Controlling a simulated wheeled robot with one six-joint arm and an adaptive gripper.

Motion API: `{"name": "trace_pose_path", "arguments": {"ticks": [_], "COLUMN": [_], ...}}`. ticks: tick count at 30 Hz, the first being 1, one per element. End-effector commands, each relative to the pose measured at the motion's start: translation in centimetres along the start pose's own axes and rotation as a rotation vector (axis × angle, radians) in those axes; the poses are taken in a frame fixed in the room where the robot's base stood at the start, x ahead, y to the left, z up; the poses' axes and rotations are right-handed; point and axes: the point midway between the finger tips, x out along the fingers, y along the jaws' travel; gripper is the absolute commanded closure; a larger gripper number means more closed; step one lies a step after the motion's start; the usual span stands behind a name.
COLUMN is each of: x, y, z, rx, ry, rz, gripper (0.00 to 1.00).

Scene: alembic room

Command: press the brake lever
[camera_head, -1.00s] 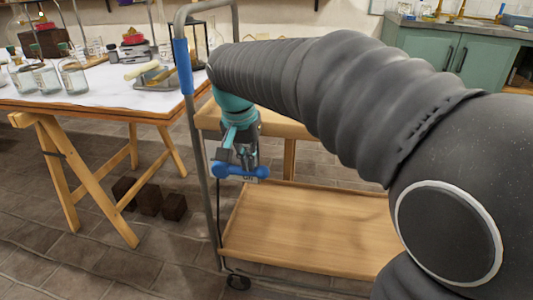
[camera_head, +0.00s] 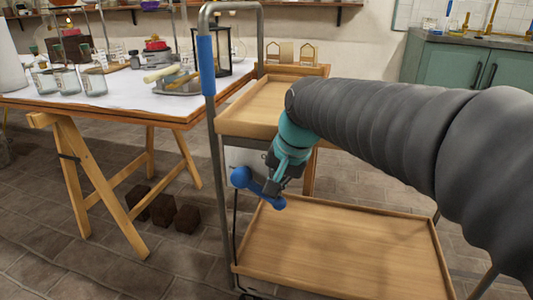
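The brake lever is a blue bar with round knobs (camera_head: 241,177) at its ends, low on the near side of a wheeled cart. It slopes down to the right, with its left knob higher than its right knob. My gripper (camera_head: 279,187), teal with dark fingers, points down at the right half of the lever and overlaps it in the picture. I cannot tell whether they touch. The fingers are small and partly merged with the lever, so their opening is unclear.
The cart has a grey metal handle frame with a blue grip (camera_head: 207,66), an upper wooden tray (camera_head: 262,103) and an empty lower tray (camera_head: 340,245). A trestle table (camera_head: 110,98) with glassware stands at left. Dark blocks (camera_head: 163,210) lie on the floor beneath it.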

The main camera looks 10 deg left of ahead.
Motion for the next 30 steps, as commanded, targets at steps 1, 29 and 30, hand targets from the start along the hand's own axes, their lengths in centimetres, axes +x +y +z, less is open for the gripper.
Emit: {"name": "trace_pose_path", "arguments": {"ticks": [1, 29, 30], "x": [0.2, -6.5, -7.3], "y": [0.0, 1.2, 1.4], "z": [0.1, -0.2, -0.2], "rx": [-0.001, -0.003, -0.002], "ry": [-0.002, 0.002, 0.003], "rz": [0.002, -0.001, -0.001], "gripper": [1.0, 1.0, 1.0]}}
